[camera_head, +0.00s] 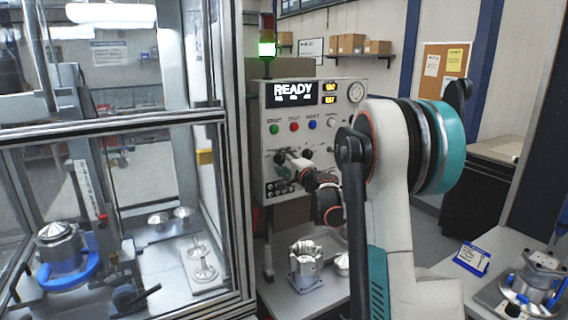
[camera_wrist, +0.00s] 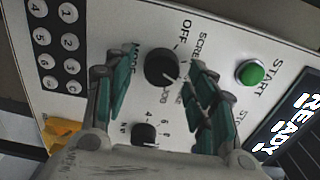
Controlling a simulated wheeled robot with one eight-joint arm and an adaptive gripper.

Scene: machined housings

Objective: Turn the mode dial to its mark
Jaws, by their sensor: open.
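The mode dial (camera_wrist: 162,67) is a round black knob on the white control panel (camera_head: 335,115), with printed labels around it, OFF among them and MODE at its left. A pale line shows at its lower right edge, but I cannot tell exactly which label it points at. My gripper (camera_wrist: 160,78) is open, with one teal-padded finger on each side of the dial in the wrist view. I cannot tell whether the pads touch it. In the head view my gripper (camera_head: 283,156) is at the panel's lower left and largely hides the dial.
A second black knob (camera_wrist: 145,133) sits close to the dial. A green START button (camera_wrist: 250,72), a keypad (camera_wrist: 56,40) and a READY display (camera_wrist: 290,122) are nearby. A glass-walled machine (camera_head: 120,130) stands left; a metal housing (camera_head: 305,268) stands on the table below.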

